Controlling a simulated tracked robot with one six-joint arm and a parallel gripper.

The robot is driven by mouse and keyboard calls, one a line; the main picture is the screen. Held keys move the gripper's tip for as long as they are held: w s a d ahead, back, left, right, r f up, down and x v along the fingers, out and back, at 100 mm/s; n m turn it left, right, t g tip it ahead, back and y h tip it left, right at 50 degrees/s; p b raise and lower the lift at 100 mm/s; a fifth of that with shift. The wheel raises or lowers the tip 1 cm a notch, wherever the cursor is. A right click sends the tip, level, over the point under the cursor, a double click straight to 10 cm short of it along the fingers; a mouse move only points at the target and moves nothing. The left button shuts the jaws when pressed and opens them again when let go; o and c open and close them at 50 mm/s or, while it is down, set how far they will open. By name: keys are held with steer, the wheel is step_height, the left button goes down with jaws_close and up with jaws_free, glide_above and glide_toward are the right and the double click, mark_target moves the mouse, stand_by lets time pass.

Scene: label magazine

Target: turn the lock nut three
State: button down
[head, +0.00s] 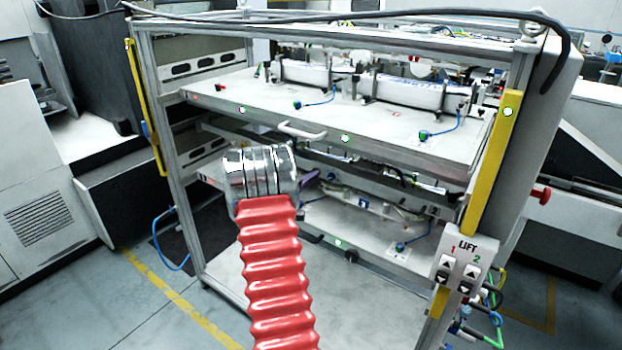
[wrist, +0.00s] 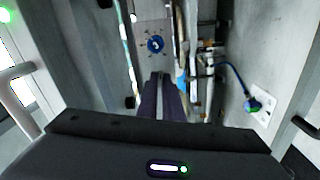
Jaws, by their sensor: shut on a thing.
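My gripper (wrist: 159,78) has dark purple fingers that stand close together in the wrist view. They are shut on a narrow pale grey thing, mostly hidden between them; I cannot tell whether it is lock nut three. A round blue knob (wrist: 155,43) sits on a grey plate beyond the fingertips. In the head view, a purple part of my gripper (head: 308,178) shows at the lower shelf level, mostly hidden behind my arm. No number three can be read on any fitting.
The upper drawer (head: 215,100) with a white handle (head: 300,131) lies above my gripper. The lower shelf (head: 340,225) carries cables and fittings close by. A yellow-edged post and LIFT button box (head: 459,266) stand to the right. Floor is clear at front left.

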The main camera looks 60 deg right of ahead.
steer(key=shift+s+f+m, duration=0.1)
steer(key=shift+f+m, duration=0.05)
steer(key=shift+m, duration=0.6)
steer(key=shift+f+m, duration=0.15)
steer(key=shift+m, duration=0.6)
steer(key=shift+f, duration=0.1)
steer(key=c, duration=1.9)
jaws_free()
steer(key=shift+r, duration=0.2)
steer(key=a, duration=0.4)
steer(key=w+a, duration=0.1)
steer(key=a, duration=0.4)
steer(key=w+a, duration=0.1)
steer(key=a, duration=0.3)
steer(key=shift+w+a, duration=0.15)
steer(key=shift+a, duration=0.2)
